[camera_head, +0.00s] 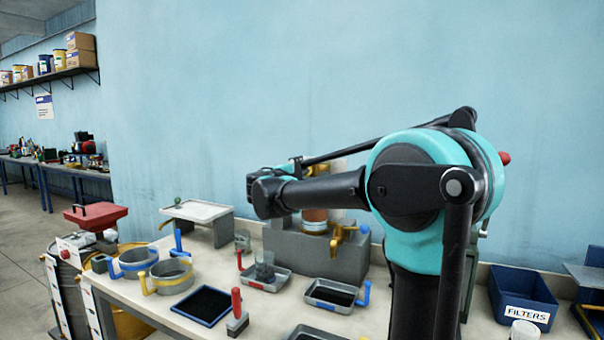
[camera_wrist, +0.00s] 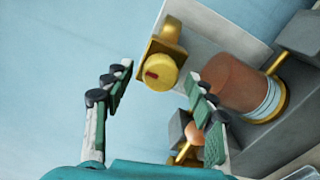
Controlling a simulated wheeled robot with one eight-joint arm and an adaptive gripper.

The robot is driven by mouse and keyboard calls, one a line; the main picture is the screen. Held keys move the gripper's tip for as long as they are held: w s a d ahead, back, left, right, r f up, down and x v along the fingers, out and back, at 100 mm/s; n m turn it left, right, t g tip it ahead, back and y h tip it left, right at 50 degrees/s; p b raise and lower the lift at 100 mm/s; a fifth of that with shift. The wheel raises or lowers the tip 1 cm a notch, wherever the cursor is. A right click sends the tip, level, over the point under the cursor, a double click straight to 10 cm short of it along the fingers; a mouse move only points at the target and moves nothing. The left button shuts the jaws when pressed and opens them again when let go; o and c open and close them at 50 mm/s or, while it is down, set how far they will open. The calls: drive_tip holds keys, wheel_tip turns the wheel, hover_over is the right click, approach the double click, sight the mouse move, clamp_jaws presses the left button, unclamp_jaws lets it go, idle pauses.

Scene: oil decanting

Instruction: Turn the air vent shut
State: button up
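The air vent shows in the wrist view as a round yellow knob (camera_wrist: 159,72) with a dark red mark on its face. It sits on a brass fitting (camera_wrist: 170,42) against a pale panel. My gripper (camera_wrist: 161,73) is open, with one finger left of the knob and one right of it. I see clear space between each finger and the knob, and cannot tell how far beyond the tips it lies. In the head view a brass part (camera_head: 314,168) shows behind my arm, which hides most of that spot.
A copper-coloured cylinder (camera_wrist: 232,82) stands close to the right finger, with an orange ball (camera_wrist: 216,143) below it. In the head view a brass tap (camera_head: 344,236) is on the grey block (camera_head: 285,243). Pots, trays and a blue filters bin (camera_head: 522,294) crowd the bench.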

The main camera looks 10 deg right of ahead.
drive_tip(key=v, duration=1.2)
